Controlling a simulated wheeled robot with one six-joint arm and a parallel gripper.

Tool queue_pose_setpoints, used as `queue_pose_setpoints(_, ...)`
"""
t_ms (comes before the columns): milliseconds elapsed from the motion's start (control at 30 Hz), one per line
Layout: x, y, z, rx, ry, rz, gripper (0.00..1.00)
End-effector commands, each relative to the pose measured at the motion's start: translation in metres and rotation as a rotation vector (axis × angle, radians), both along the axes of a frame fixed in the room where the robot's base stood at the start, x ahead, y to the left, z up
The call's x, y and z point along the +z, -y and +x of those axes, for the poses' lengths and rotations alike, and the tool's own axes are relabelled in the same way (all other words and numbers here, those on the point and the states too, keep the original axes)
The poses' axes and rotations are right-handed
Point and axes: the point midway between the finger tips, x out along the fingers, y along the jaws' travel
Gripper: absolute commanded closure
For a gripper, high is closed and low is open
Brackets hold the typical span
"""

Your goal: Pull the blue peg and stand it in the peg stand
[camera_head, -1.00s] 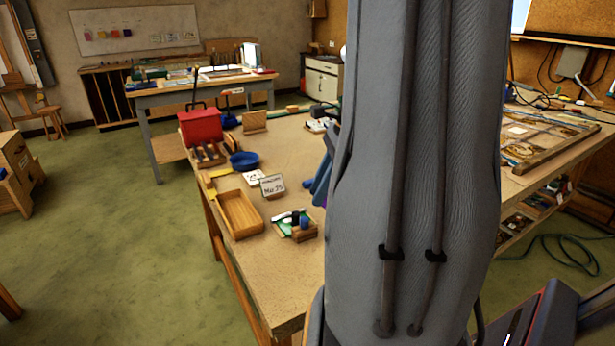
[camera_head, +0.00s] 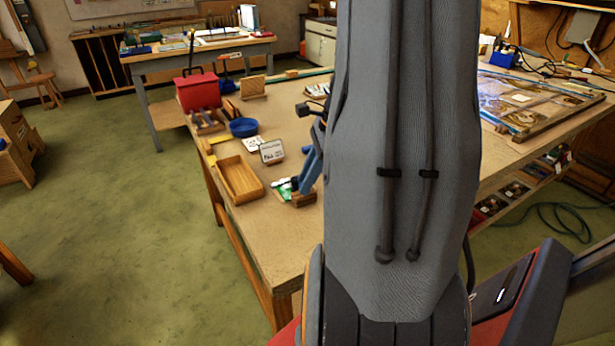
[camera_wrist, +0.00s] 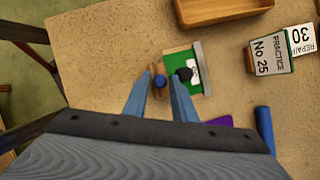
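The blue peg (camera_wrist: 159,81) stands upright in a small wooden block (camera_wrist: 156,94) on the workbench, seen from above in the wrist view. My gripper (camera_wrist: 160,74) is open and empty, with one blue finger on each side of the peg in that picture. Whether the fingers are down at the peg's height I cannot tell. In the head view my gripper (camera_head: 303,186) is over the wooden block (camera_head: 302,198) and hides the peg. I cannot pick out a separate peg stand.
A blue cylinder (camera_wrist: 264,124) and a purple piece (camera_wrist: 219,121) lie to the right.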

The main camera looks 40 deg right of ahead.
Motion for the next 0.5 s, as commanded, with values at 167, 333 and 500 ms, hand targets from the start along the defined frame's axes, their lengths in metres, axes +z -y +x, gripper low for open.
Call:
queue_pose_setpoints(167,0.0002,0.0000,0.0000,0.000,0.000,0.000,1.00)
queue_pose_setpoints(333,0.0002,-0.0001,-0.0001,0.000,0.000,0.000,1.00)
queue_pose_setpoints(500,0.0008,-0.0001,-0.0002,0.000,-0.001,0.001,1.00)
